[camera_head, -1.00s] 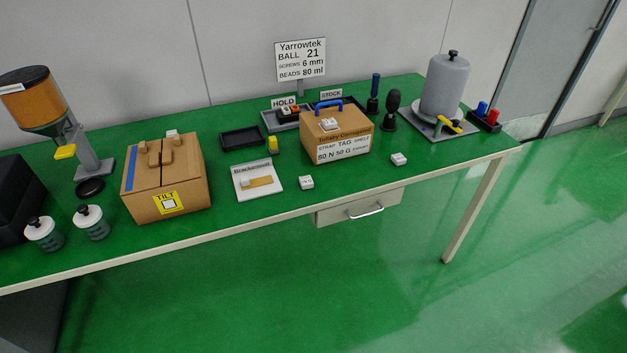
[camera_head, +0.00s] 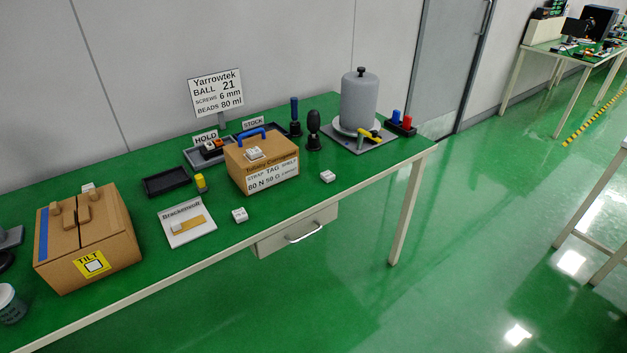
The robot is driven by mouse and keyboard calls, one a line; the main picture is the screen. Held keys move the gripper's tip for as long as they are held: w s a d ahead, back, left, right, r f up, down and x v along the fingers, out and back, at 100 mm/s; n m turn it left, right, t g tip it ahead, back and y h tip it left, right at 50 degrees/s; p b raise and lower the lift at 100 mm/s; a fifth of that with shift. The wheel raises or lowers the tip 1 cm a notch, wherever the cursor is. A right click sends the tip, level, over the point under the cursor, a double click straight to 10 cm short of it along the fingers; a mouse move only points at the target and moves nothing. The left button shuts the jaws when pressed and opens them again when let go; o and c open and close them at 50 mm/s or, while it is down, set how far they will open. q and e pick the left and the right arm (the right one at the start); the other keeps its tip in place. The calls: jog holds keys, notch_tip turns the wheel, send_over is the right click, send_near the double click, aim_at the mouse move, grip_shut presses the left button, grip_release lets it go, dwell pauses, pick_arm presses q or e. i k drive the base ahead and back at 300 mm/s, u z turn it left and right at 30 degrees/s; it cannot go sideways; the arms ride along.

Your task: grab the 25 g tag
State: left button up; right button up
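Several small white blocks that look like tags are in the head view, and their markings are too small to read, so I cannot tell which is the 25 g tag. One white tag (camera_head: 240,215) lies on the green bench near the front edge. Another white tag (camera_head: 327,176) lies farther right, right of the cardboard box. A pale tag (camera_head: 254,153) rests on top of the small cardboard box (camera_head: 283,177) with the blue handle. A further white piece (camera_head: 88,187) shows behind the large carton. Neither of my grippers is in view.
The large carton (camera_head: 115,248) with a TILT label stands at left. A grey cylinder (camera_head: 360,100) stands at the back right. Floor in front is clear.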

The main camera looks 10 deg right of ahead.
aim_at(253, 152)
jog(key=z, duration=0.5)
jog(key=k, duration=0.6)
jog(key=z, duration=1.1)
jog(key=i, duration=1.5)
jog(key=u, duration=0.75)
jog(key=i, duration=1)
jog(key=u, duration=1.3)
jog(key=i, duration=0.15)
jog(key=u, duration=0.1)
